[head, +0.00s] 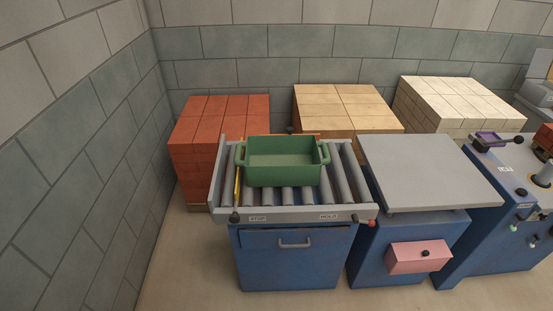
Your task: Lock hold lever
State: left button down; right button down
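A roller conveyor (290,213) stands on a blue cabinet in the middle of the head view. A small label that seems to read HOLD (329,216) is on the right of its front rail. Beside it, at the rail's right end, are a dark knob (355,218) and a red knob (371,223), probably the hold lever; its exact position is too small to tell. Another label (257,218) and a dark knob (234,217) are at the left end. A green tub (283,175) sits on the rollers. Neither of my grippers is in view.
A grey-topped table (425,175) with a pink box (420,257) on its front stands right of the conveyor. A blue machine (500,225) with levers is at the far right. Stacks of red (190,135), tan (345,108) and cream bricks (455,100) stand behind. Floor is clear front left.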

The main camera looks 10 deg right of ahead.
aim_at(371, 222)
jog(key=u, duration=1.65)
jog(key=k, duration=0.9)
jog(key=z, duration=1.15)
jog(key=i, duration=0.5)
jog(key=u, duration=0.05)
